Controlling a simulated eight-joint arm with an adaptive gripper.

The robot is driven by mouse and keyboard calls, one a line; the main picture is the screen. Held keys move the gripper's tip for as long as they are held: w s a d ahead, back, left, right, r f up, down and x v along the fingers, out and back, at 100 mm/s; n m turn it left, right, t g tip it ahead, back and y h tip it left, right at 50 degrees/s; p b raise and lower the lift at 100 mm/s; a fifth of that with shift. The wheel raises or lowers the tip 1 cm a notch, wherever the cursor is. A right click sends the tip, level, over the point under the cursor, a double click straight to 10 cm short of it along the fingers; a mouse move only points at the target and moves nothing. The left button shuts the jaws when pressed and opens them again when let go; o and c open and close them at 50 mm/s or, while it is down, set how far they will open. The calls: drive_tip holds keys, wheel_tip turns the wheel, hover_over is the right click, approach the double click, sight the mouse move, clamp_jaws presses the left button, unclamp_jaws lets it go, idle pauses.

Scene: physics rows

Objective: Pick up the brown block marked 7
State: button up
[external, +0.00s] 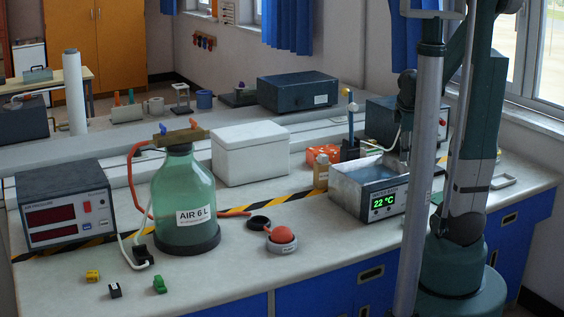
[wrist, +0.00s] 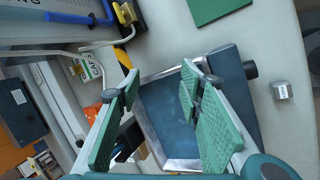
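I cannot make out a brown block marked 7 in either view. Three small blocks stand at the front left of the bench in the external view: a yellow one (external: 92,275), a black one (external: 115,290) and a green one (external: 160,285). Their marks are too small to read. My gripper (wrist: 160,85) is open and empty in the wrist view, its green-padded fingers wide apart above the water bath (wrist: 157,100). The bath (external: 347,193) shows 22 °C in the external view, where a pole and my arm hide most of the gripper.
A green bottle (external: 185,205) labelled AIR 6 L, a white box (external: 250,153) and a display unit (external: 68,205) stand left of the bath. A silver block (wrist: 282,90) lies beside the bath. The front left bench is fairly clear.

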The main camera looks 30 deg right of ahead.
drive_tip(key=s+d+f+n+g+p, duration=0.1)
drive_tip(key=d+f+n, duration=0.1)
drive_tip(key=d, duration=0.5)
drive_tip(key=s+d+f+n+g+p, duration=0.1)
drive_tip(key=d+f+n+p, duration=0.1)
drive_tip(key=d, duration=0.5)
drive_tip(key=s+d+f+n+h+p, duration=0.1)
drive_tip(key=d+f+n, duration=0.2)
drive_tip(key=d, duration=0.4)
drive_tip(key=shift+d+f+n+g+p, duration=0.15)
drive_tip(key=shift+f+n+g+p, duration=0.25)
drive_tip(key=shift+f, duration=0.5)
drive_tip(key=shift+f, duration=0.1)
drive_tip(key=shift+b+x, duration=0.3)
drive_tip(key=shift+x, duration=0.9)
drive_tip(key=shift+d, duration=0.1)
drive_tip(key=shift+b+x, duration=0.55)
drive_tip(key=shift+x, duration=2)
drive_tip(key=c, duration=1)
